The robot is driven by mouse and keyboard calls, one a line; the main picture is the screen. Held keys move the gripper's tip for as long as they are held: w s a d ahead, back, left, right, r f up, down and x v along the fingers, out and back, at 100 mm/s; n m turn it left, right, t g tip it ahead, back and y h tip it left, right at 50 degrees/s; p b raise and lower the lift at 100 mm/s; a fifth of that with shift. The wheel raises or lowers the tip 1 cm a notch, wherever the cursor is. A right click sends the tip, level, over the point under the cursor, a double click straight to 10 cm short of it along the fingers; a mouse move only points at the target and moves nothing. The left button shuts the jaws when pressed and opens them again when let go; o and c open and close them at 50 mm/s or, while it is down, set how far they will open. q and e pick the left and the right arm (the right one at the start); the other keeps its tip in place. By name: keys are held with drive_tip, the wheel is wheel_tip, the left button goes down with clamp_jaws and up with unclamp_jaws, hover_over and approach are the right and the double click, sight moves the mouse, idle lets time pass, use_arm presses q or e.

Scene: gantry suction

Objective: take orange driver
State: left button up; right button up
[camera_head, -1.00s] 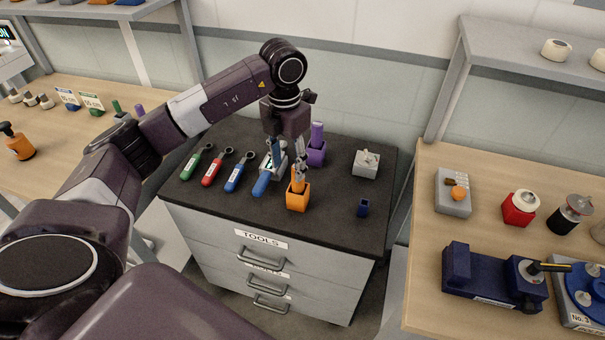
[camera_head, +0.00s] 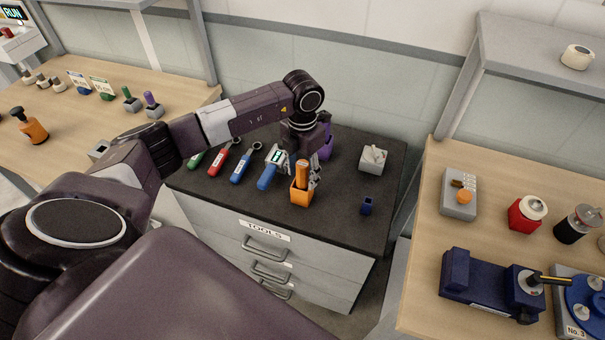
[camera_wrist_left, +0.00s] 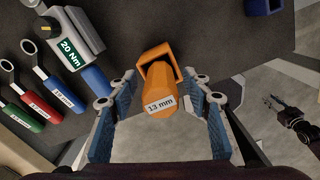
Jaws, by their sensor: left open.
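The orange driver (camera_head: 302,173) stands upright in its orange holder (camera_head: 300,197) on the dark top of the tool cabinet. In the left wrist view the driver's handle (camera_wrist_left: 160,98), labelled 13 mm, lies between the two fingers, with a gap on both sides. The orange holder (camera_wrist_left: 153,52) shows beyond it. My left gripper (camera_head: 301,166) is open and low around the driver, with nothing held; the driver hides part of it in the head view. My right gripper is not in view.
A blue torque wrench (camera_head: 268,177) lies close left of the holder, with blue (camera_head: 241,166), red (camera_head: 219,162) and green (camera_head: 198,159) wrenches farther left. A purple driver (camera_head: 327,147) stands behind, partly hidden. A small navy holder (camera_head: 367,205) and grey block (camera_head: 372,159) are to the right.

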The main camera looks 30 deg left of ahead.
use_arm(q)
drive_tip(key=shift+c, duration=0.5)
drive_tip(key=c, duration=0.8)
clamp_jaws()
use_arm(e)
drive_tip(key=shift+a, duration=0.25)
use_arm(q)
drive_tip(key=shift+r, duration=0.1)
